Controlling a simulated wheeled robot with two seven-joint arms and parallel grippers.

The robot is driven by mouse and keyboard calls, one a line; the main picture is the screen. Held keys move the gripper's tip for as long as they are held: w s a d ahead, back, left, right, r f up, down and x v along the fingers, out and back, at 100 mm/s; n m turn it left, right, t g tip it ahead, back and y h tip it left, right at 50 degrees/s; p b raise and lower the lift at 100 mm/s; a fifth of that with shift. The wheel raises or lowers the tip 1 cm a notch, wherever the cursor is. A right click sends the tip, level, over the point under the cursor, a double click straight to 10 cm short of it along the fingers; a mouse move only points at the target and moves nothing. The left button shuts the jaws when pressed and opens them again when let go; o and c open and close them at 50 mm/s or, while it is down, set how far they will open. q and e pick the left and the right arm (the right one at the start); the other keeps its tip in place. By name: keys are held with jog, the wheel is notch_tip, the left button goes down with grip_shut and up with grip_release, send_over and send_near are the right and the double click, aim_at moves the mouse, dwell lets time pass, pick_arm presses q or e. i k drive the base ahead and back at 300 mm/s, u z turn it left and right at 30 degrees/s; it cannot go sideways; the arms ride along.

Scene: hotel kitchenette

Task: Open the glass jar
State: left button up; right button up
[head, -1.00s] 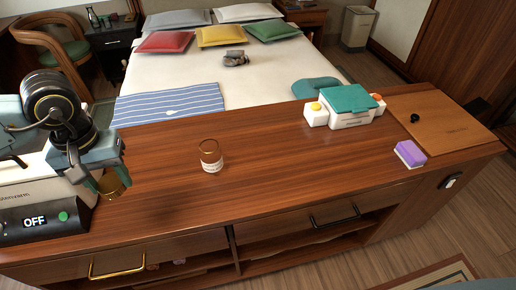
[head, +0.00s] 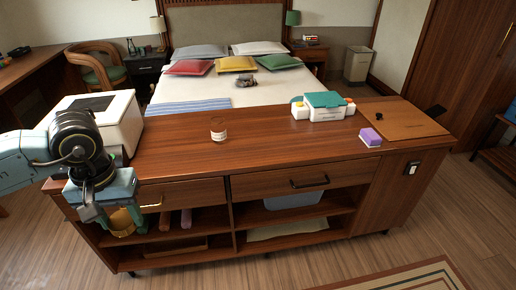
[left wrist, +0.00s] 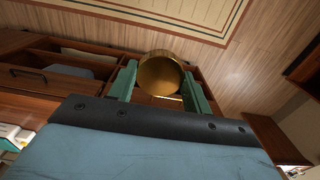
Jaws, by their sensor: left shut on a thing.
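The glass jar (head: 218,130) stands upright on the wooden counter with a white label and no lid on its top. My left gripper (head: 127,226) is shut on a round gold lid (head: 121,221), low at the left in front of the counter and apart from the jar. In the left wrist view the lid (left wrist: 160,74) sits between the two green fingers, its hollow gold inside partly facing the camera. My right gripper is in neither current view.
The counter (head: 270,145) is clear around the jar. A white appliance (head: 117,110) stands at its left end. A teal-lidded white box (head: 325,106), a purple block (head: 370,137) and a board (head: 403,122) are at the right. Drawers and open shelves face me.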

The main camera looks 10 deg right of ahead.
aim_at(218, 126)
jog(key=z, duration=0.7)
jog(key=i, duration=0.3)
jog(key=z, duration=0.7)
jog(key=i, duration=1.6)
jog(key=u, duration=0.9)
